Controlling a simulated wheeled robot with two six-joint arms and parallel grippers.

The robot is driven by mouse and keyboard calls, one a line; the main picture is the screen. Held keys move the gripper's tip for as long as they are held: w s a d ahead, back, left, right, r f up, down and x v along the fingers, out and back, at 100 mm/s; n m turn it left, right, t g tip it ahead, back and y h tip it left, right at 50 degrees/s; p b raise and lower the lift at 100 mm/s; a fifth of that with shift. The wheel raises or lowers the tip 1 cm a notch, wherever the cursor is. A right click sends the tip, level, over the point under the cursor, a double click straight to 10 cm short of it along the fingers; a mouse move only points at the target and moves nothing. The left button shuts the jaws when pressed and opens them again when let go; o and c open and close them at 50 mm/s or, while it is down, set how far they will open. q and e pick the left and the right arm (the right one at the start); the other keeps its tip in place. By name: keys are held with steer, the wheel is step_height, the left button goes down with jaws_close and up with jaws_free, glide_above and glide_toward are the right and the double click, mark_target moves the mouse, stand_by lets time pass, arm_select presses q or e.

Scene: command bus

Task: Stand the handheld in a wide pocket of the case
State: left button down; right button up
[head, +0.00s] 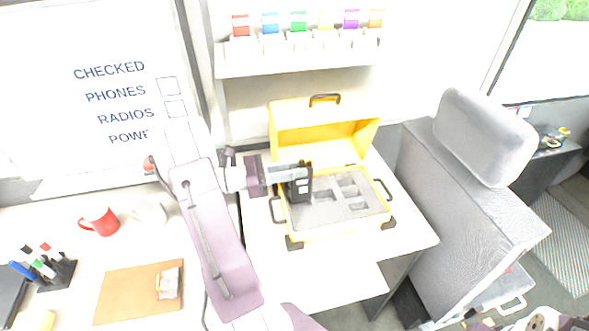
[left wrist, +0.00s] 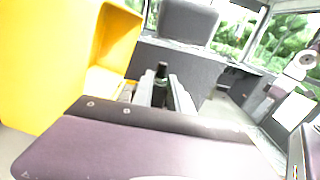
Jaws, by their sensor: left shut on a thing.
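The yellow case (head: 325,137) stands open on the white table, with its lid up at the back. Its grey foam insert (head: 318,217) has several recessed pockets, mostly toward its right part. My left gripper (head: 303,178) is shut on the black handheld (head: 300,193), which is upright at the left part of the case. I cannot tell whether its lower end touches the foam. In the left wrist view the handheld (left wrist: 160,75) stands between the two fingers (left wrist: 156,92), with the yellow lid at left.
A shelf (head: 295,61) with several coloured labelled items hangs behind the case. A grey seat (head: 485,135) stands to the right. A red mug (head: 100,221), a pen holder (head: 57,273) and a brown board (head: 125,295) lie at left. The table front is clear.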

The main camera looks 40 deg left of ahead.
mark_target(289, 186)
arm_select(q)
steer(key=shift+f+b, duration=2.05)
steer(key=shift+f, duration=0.85)
steer(key=c, duration=1.2)
jaws_free()
steer(key=shift+c, duration=0.2)
steer(key=v, duration=0.9)
